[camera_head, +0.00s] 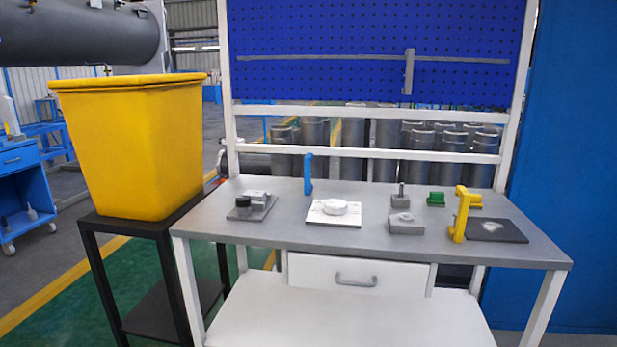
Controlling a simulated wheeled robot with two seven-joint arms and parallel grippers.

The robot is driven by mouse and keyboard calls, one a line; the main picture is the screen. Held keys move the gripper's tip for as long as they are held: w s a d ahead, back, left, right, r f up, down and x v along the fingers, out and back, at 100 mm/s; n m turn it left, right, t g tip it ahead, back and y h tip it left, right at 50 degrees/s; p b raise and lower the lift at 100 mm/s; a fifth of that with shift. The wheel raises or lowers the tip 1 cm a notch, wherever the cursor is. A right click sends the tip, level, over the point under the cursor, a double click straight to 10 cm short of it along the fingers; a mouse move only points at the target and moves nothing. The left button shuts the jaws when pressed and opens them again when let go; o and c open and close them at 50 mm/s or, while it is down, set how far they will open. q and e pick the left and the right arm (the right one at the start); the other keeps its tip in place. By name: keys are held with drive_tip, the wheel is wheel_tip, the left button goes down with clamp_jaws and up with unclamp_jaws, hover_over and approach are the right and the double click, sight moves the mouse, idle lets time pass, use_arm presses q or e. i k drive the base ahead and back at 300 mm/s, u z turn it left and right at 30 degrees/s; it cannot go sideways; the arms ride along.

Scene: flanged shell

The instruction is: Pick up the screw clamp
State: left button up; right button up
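On the grey workbench (270,225), a yellow clamp-shaped tool (461,214) stands upright at the right, beside a dark square plate (497,231). A slim blue upright tool (308,174) stands near the back edge, left of the middle. I cannot tell for certain which of these is the screw clamp. Neither of my grippers is in view, and nothing on the bench is being touched.
A white plate with a round white part (341,208), a grey block (405,224), green parts (436,199) and a dark fixture (250,206) are on the bench. A yellow bin (130,150) stands on a black stand at left. The bench's front edge is mostly clear.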

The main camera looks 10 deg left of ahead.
sight(307, 187)
drive_tip(key=i, duration=1.45)
drive_tip(key=z, duration=0.05)
drive_tip(key=k, duration=0.5)
drive_tip(key=z, duration=2.25)
drive_tip(key=k, duration=1.05)
drive_tip(key=u, duration=1.15)
